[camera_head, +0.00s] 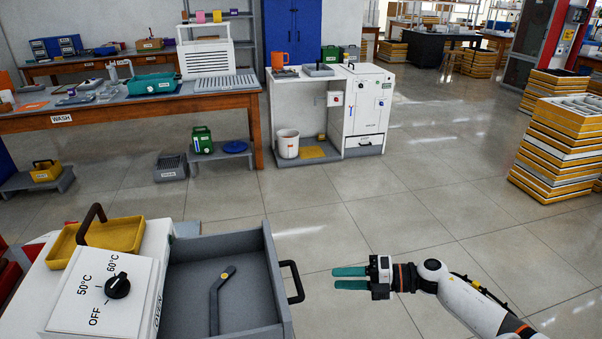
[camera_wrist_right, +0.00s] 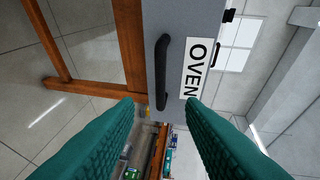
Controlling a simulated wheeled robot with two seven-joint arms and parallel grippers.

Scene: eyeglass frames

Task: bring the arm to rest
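My right gripper (camera_head: 350,278) comes in from the lower right in the head view, over the floor and to the right of the drawer. Its two teal fingers are apart with nothing between them. In the right wrist view the open fingers (camera_wrist_right: 160,125) frame an empty gap. The grey drawer (camera_head: 180,247) stands pulled out, and its black handle (camera_head: 291,281) is left of the fingertips, apart from them. The handle (camera_wrist_right: 163,70) also shows ahead in the right wrist view, near the OVEN label (camera_wrist_right: 195,68). My left gripper is not in view.
The white oven (camera_head: 75,308) with a black dial (camera_head: 117,286) is at lower left. A yellow tray (camera_head: 120,236) sits on it. A dark grey lever-like bar (camera_head: 214,300) lies in the drawer. Stacked crates (camera_head: 560,145) stand at right. The middle floor (camera_head: 400,215) is clear.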

